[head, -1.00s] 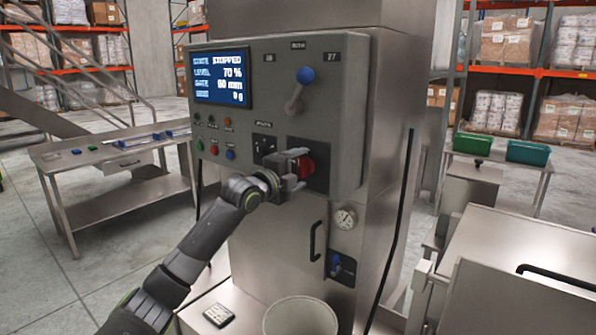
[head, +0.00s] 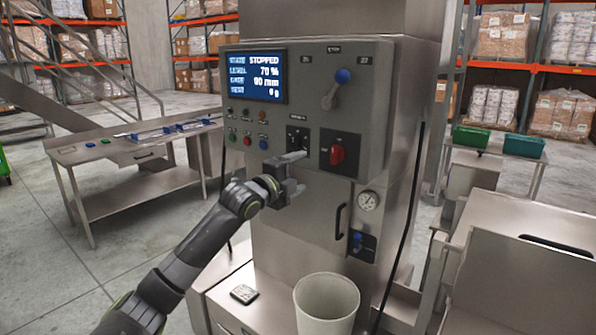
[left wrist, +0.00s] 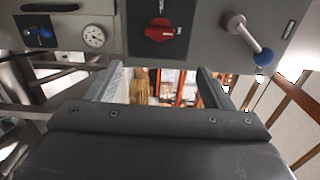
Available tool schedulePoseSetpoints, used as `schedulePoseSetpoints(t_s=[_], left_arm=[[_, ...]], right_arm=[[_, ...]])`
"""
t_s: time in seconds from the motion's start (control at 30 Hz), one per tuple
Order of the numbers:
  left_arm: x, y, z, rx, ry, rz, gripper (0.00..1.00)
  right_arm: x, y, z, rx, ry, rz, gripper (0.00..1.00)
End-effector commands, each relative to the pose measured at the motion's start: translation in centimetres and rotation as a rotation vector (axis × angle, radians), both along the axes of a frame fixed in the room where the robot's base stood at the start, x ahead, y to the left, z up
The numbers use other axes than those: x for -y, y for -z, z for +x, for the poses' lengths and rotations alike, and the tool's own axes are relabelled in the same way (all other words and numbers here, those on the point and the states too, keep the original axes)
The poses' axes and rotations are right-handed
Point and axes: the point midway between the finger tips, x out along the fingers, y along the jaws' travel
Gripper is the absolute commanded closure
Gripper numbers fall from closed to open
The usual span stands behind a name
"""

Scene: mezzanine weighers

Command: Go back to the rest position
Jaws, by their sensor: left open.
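My left gripper (head: 296,172) is open and empty in front of the grey control panel (head: 222,62), just below and left of the red rotary knob (head: 338,154). It is apart from the knob. In the left wrist view, the two fingers (left wrist: 160,85) stand wide apart with nothing between them, and the red knob (left wrist: 159,28) shows beyond them. The panel's blue screen (head: 256,76) reads STOPPED and 70 %. My right gripper does not show in either view.
A lever with a blue ball (head: 343,76) sticks out at the panel's upper right. A steel table (head: 95,160) stands at the left. A gauge (head: 368,201) sits below the panel.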

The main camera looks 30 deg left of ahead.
Motion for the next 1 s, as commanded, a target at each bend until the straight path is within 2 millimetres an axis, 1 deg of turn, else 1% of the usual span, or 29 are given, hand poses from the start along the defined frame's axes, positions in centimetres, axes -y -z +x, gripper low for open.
schedulePoseSetpoints(t_s=[0.1,0.47,0.7,0.77,0.87,0.97,1.0], left_arm=[[0.0,0.0,-0.1,0.0,-0.001,-0.001,0.25],[0.0,0.0,-0.1,0.0,-0.002,0.0,0.25],[0.0,0.1,-0.1,-0.001,-0.002,-0.001,0.25],[-0.2,0.5,-0.1,-0.007,-0.006,-0.01,0.25],[-0.9,3.4,0.3,-0.046,-0.029,-0.06,0.25],[-2.3,8.9,0.5,-0.116,-0.076,-0.158,0.25],[-2.9,11.8,0.5,-0.152,-0.102,-0.208,0.25]], right_arm=[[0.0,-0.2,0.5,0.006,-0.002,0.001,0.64],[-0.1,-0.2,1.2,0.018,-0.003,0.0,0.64],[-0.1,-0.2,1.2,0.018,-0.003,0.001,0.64],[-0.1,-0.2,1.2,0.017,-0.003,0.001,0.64],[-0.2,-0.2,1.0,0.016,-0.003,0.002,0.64],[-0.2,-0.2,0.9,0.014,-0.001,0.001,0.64],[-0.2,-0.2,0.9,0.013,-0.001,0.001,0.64]])
